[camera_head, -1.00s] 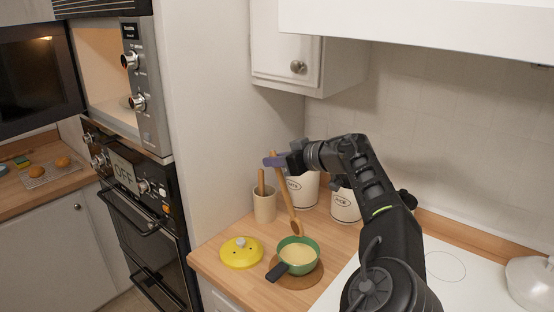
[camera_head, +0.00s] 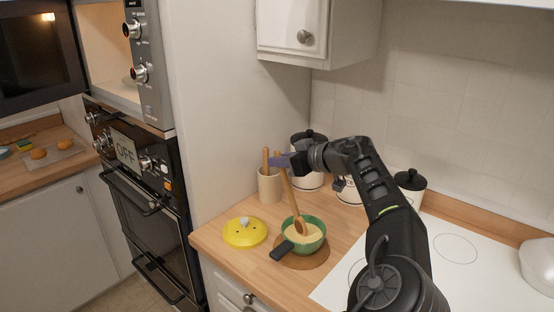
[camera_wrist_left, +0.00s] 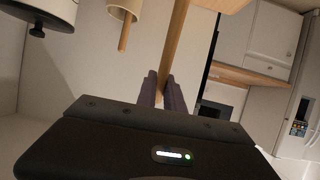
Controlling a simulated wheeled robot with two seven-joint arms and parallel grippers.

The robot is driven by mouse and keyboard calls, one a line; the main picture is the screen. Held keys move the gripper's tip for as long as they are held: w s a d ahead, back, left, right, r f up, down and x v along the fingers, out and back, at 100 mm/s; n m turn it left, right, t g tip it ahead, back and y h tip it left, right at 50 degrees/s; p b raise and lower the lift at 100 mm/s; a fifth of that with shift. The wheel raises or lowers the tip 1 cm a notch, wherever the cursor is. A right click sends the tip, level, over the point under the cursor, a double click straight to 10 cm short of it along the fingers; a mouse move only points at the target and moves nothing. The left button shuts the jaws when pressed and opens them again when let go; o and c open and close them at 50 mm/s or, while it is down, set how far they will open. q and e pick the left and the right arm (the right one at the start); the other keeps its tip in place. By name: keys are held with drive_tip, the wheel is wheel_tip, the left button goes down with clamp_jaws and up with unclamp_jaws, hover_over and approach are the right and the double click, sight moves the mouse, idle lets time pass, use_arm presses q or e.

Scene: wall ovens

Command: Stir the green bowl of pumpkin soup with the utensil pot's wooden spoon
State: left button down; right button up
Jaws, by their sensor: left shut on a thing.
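My left gripper (camera_head: 282,161) is shut on the upper handle of the wooden spoon (camera_head: 289,188), which hangs down at a slight tilt. The spoon's head is over the inside of the green bowl (camera_head: 318,247), by its back left part; whether it touches the pale yellow pumpkin soup (camera_head: 302,237) I cannot tell. In the left wrist view the spoon's handle (camera_wrist_left: 179,35) runs between the purple fingers (camera_wrist_left: 165,92). The beige utensil pot (camera_head: 269,187) stands behind and left of the bowl, with another wooden utensil in it. My right gripper is out of view.
The bowl stands on a round brown mat (camera_head: 315,262), its dark handle pointing front left. A yellow lid (camera_head: 245,233) lies left of it. White canisters with dark lids (camera_head: 410,188) stand behind my arm. A white hob (camera_head: 465,265) is at right.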

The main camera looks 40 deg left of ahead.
use_arm(q)
drive_tip(key=shift+d+f+b, duration=0.25)
drive_tip(key=shift+f+b, duration=0.2)
drive_tip(key=shift+f, duration=0.15)
drive_tip(key=shift+d+f+b, duration=0.25)
drive_tip(key=shift+f+b, duration=0.2)
drive_tip(key=shift+f, duration=0.15)
drive_tip(key=shift+d, duration=0.2)
